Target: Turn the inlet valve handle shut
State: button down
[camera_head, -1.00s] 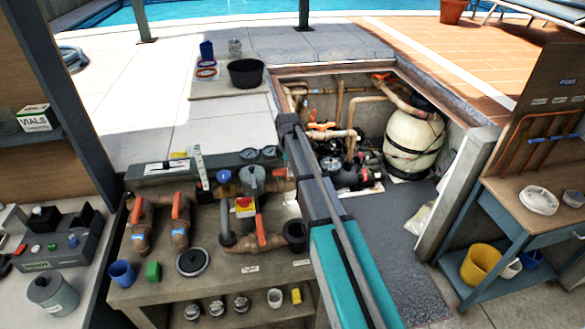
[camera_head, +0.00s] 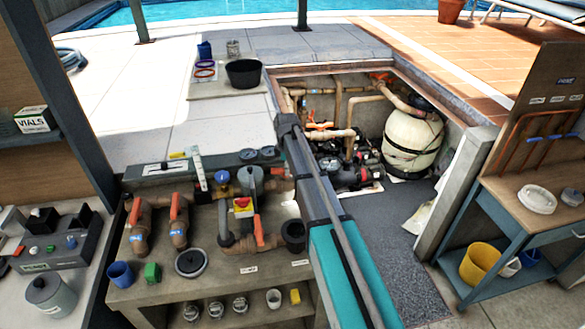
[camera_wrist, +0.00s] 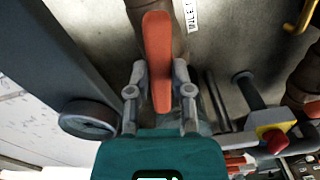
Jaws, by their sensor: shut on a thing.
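In the wrist view, my gripper (camera_wrist: 161,82) is shut on an orange-red valve handle (camera_wrist: 158,45), with one finger on each side of it. The handle sits over a brown pipe (camera_wrist: 180,50), and a white label lies beside it; I cannot read its word surely. In the head view, my gripper is hidden behind my own arm. Part of an orange handle (camera_head: 277,171) shows just left of the arm; I cannot tell for sure that it is the held one.
A red-and-yellow knob (camera_head: 243,204) stands left of my arm and also shows in the wrist view (camera_wrist: 272,140). Other orange handles (camera_head: 135,211) stand on pipes at the left of the bench. A cream tank (camera_head: 412,140) stands in the pit to the right.

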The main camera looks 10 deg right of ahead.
jog(key=m, duration=0.4)
jog(key=shift+a, duration=0.3)
jog(key=m, duration=0.7)
jog(key=shift+a+m, duration=0.1)
jog(key=shift+m, duration=2.1)
jog(key=c, duration=0.5)
grip_release()
jog(key=shift+s, duration=0.1)
